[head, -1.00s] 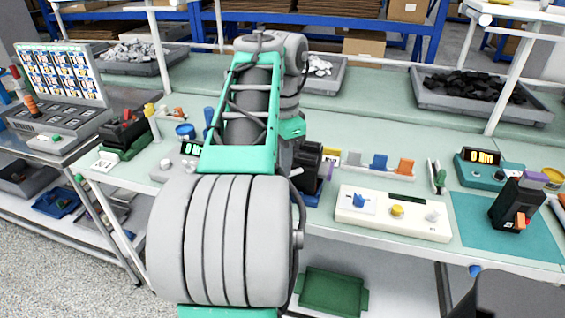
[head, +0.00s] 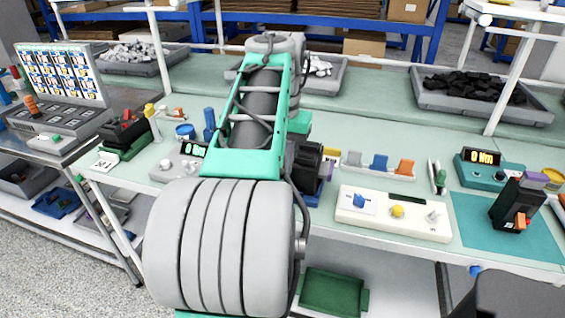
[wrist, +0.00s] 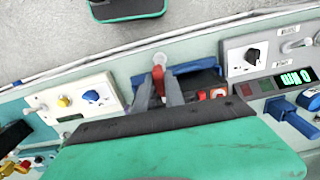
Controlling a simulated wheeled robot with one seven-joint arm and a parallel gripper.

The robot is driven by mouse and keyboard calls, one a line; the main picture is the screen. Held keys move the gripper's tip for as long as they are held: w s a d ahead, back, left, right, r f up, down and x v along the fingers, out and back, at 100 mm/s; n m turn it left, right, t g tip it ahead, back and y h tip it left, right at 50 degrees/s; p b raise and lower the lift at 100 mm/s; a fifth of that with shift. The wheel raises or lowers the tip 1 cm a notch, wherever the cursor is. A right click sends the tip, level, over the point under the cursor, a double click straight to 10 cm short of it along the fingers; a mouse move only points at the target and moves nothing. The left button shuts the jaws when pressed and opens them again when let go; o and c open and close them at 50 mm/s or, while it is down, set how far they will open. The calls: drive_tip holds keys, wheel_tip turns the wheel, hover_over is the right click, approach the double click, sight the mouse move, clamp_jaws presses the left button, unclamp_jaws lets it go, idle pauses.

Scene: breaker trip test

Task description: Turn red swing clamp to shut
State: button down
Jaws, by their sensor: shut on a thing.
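In the wrist view the red swing clamp (wrist: 158,75) shows as a red lever with a pale round tip, at the near edge of a blue fixture (wrist: 206,77). My gripper (wrist: 161,92) has its two grey fingers on either side of the red lever and is shut on it. The lower part of the clamp is hidden by the fingers and my green and black hand. In the head view my arm covers the clamp and most of the fixture; a blue edge of the fixture (head: 312,197) shows beside it.
A white panel with a blue knob, a yellow button and a pale lever (head: 393,213) lies right of the fixture. A grey box with a lit display (head: 180,160) is on the left. A black breaker (head: 516,205) stands on a teal mat at far right.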

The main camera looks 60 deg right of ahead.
drive_tip(key=shift+n, duration=0.3)
drive_tip(key=c, duration=1.4)
unclamp_jaws()
drive_tip(key=shift+c, duration=0.2)
wheel_tip(320, 180, up, 8)
drive_tip(key=p, duration=0.7)
drive_tip(key=shift+f, duration=0.1)
